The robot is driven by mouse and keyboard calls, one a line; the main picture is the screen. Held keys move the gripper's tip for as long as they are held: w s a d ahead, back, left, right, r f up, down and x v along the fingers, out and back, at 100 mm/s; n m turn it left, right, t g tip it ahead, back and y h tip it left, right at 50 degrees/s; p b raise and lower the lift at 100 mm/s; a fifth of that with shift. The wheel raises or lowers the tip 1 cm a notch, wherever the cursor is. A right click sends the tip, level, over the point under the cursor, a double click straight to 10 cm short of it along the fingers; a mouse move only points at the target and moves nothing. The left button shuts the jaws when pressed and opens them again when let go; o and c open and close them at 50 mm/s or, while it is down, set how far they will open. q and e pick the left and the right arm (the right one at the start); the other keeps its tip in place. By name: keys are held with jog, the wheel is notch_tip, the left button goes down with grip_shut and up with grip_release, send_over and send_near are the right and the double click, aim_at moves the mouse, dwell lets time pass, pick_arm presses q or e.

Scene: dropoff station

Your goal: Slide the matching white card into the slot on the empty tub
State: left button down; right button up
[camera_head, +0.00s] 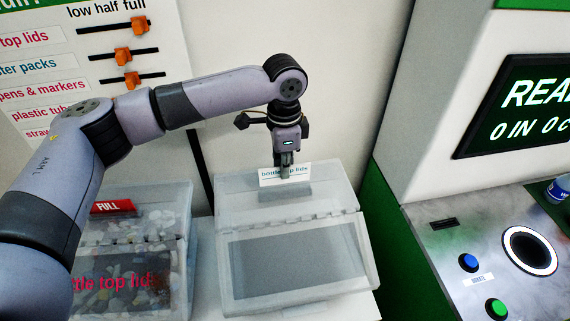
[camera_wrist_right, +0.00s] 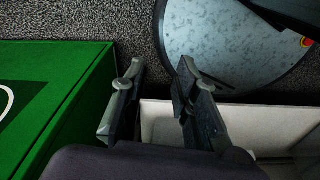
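The white card (camera_head: 270,176) with "bottle top lids" lettering is upright in my left gripper (camera_head: 286,163), whose fingers are closed on it and cover part of the text. The card is at the back of the lid of the empty tub (camera_head: 226,212), just above a grey slot strip (camera_head: 283,195). I cannot tell whether its lower edge is inside the slot. The empty tub is translucent with a bare grey front panel. My right gripper (camera_wrist_right: 160,105) shows only in the right wrist view, with its fingers apart and nothing between them.
A full tub (camera_head: 178,209) with a red "FULL" tag (camera_head: 113,207) and "bottle top lids" print stands to the left. A board with orange sliders (camera_head: 123,57) is behind. A machine with a screen (camera_head: 520,105), blue button (camera_head: 468,262) and green button (camera_head: 496,309) stands right.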

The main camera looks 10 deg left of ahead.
aim_at(285, 181)
pick_arm(q)
jog(key=shift+f+b, duration=0.3)
jog(key=shift+f, duration=0.15)
jog(key=shift+w+f+b, duration=0.15)
jog(key=shift+f+b, duration=0.4)
jog(key=shift+b, duration=0.05)
jog(key=shift+f, duration=0.75)
pick_arm(e)
jog(key=shift+w+d+f, duration=0.5)
jog(key=shift+w+f, duration=0.3)
jog(key=shift+f, duration=0.1)
pick_arm(q)
jog(key=shift+f, duration=0.5)
pick_arm(e)
jog(key=shift+w+a, duration=0.1)
jog(key=shift+a, duration=0.15)
pick_arm(q)
jog(key=shift+f, duration=0.25)
